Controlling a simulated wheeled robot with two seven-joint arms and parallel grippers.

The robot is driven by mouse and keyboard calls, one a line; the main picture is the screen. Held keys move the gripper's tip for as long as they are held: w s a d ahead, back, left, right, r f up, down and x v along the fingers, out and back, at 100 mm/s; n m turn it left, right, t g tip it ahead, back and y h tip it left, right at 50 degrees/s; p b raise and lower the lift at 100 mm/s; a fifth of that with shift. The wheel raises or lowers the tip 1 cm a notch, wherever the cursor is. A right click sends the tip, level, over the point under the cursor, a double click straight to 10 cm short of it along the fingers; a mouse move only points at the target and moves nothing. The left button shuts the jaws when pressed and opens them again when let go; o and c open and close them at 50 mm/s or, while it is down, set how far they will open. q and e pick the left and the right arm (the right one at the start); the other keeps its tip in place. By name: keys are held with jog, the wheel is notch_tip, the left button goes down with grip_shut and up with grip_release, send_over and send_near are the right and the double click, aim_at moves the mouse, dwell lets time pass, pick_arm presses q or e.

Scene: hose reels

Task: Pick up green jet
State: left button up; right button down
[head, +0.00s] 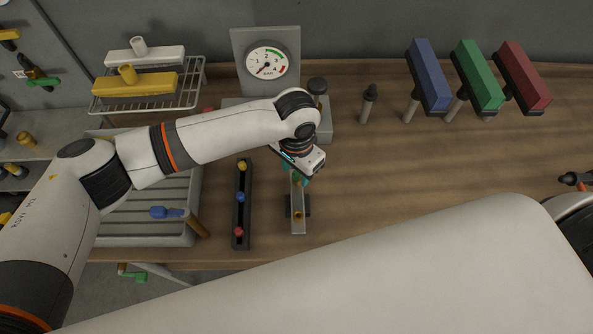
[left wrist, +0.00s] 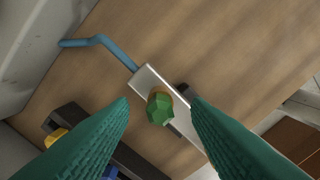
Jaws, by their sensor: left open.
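The green jet (left wrist: 160,109) is a small faceted green piece on a brass base, on a pale metal bar (left wrist: 146,80). In the left wrist view it lies between the tips of my two green fingers, with a gap on each side. My left gripper (head: 299,181) is open, pointing down over the upper part of the bar (head: 298,224) in the head view. The jet is hidden or too small to tell there. My right gripper is not in view.
A dark strip with yellow, blue and red pieces (head: 238,218) lies left of the bar. A blue bent rod (left wrist: 95,42) reaches the bar's end. A pressure gauge (head: 267,63) stands behind.

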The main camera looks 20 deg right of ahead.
pick_arm(q)
jog(key=shift+c, duration=0.8)
grip_shut()
jog(key=shift+r, duration=0.1)
